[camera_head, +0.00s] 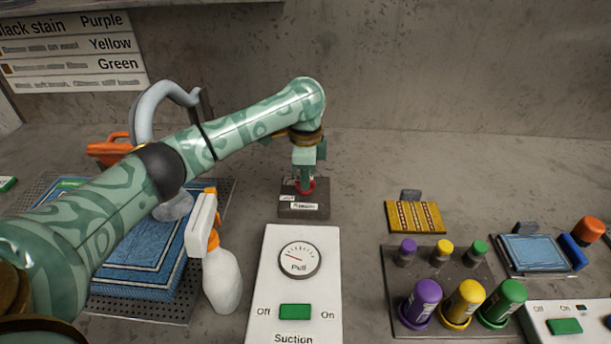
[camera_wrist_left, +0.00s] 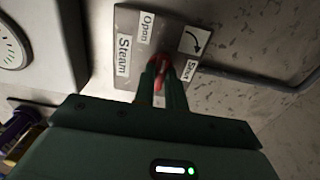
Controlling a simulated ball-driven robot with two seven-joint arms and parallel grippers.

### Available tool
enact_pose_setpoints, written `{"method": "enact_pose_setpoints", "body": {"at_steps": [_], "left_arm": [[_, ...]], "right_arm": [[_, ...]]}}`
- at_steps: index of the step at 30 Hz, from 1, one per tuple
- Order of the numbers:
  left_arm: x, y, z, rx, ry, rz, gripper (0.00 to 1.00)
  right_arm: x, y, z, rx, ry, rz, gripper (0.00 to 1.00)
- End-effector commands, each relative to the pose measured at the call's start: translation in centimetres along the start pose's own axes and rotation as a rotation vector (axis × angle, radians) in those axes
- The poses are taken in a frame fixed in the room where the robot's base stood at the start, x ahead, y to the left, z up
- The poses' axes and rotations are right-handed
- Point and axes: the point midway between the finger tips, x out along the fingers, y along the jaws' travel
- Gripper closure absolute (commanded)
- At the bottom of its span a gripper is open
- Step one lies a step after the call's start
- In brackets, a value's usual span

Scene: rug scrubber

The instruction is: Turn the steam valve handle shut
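The steam valve is a dark grey box (camera_head: 303,211) at the back middle of the table, with a red handle (camera_head: 306,187) on top. In the left wrist view the box (camera_wrist_left: 128,72) carries the labels "Open", "Steam" and "Shut" and a curved arrow, and the red handle (camera_wrist_left: 161,72) sits between my fingertips. My left gripper (camera_head: 305,180) reaches down from above onto the handle. Its fingers are close together, one on each side of the handle, and seem shut on it. The fingers partly hide the handle. My right gripper is in no view.
A white suction panel (camera_head: 268,265) with a gauge and green switch stands in front of the valve. A spray bottle (camera_head: 221,278) and a blue rug (camera_head: 125,283) are to the left. Coloured bottles (camera_head: 465,303) and a striped mat (camera_head: 415,217) are to the right.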

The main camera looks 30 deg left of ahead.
Motion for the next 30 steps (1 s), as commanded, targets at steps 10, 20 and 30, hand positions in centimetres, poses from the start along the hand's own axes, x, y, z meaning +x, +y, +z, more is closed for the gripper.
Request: {"method": "enact_pose_setpoints", "body": {"at_steps": [10, 20, 30], "left_arm": [[-0.3, 0.0, 0.0, 0.028, 0.0, 0.0, 1.0], [-0.8, 0.1, 0.0, 0.222, 0.001, 0.0, 1.0], [-0.4, 0.1, -0.1, 0.541, 0.001, 0.002, 1.0]], "right_arm": [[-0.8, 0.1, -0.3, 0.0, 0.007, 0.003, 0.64], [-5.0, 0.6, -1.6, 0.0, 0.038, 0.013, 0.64], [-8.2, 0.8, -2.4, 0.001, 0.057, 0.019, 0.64]]}}
